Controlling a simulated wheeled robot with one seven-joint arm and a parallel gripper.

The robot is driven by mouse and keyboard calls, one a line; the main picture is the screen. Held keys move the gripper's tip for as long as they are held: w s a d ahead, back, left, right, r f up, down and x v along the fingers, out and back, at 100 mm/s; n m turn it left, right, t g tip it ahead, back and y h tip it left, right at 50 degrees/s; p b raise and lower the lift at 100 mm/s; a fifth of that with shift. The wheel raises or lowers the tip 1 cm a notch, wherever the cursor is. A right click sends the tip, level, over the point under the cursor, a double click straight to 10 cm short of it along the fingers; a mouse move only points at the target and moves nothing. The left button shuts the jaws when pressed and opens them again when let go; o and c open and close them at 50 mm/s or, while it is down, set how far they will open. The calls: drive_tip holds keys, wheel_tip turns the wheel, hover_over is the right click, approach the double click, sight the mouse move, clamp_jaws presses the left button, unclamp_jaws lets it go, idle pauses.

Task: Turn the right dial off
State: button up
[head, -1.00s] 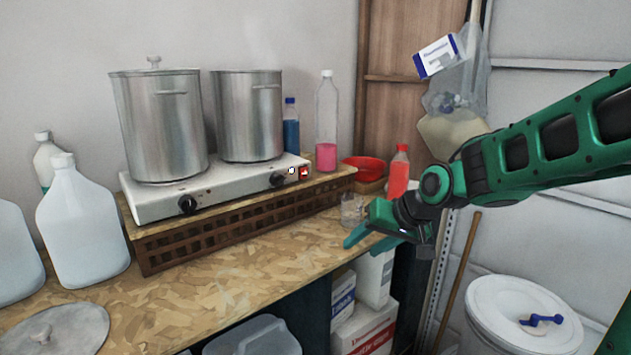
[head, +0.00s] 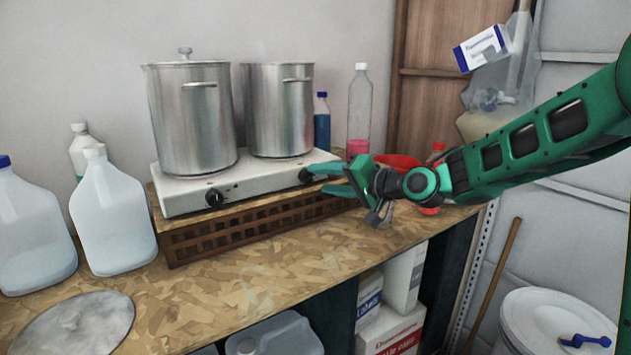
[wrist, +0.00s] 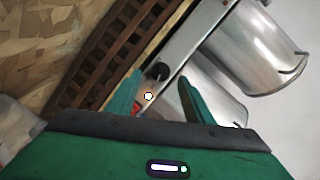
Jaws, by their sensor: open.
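The white hot plate (head: 180,201) stands on a brown lattice crate and has two black dials on its front. The right dial (head: 305,176) is partly covered by my gripper (head: 318,179) in the head view. In the wrist view the right dial (wrist: 158,72) shows dark between the two teal fingertips of my gripper (wrist: 160,82). My gripper is open and empty, close in front of the dial; I cannot tell whether it touches. A red switch (wrist: 135,109) and a small white round spot (wrist: 148,96) lie beside the dial.
Two steel pots (head: 190,120) stand on the hot plate. The left dial (head: 214,197) is clear. A bottle with pink liquid (head: 358,115), a blue bottle (head: 321,125) and a red bowl (head: 398,162) stand behind my gripper. The front worktop (head: 250,270) is mostly bare.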

sight(313, 178)
drive_tip(key=shift+x, duration=2)
drive_tip(key=c, duration=1)
drive_tip(key=shift+c, duration=0.2)
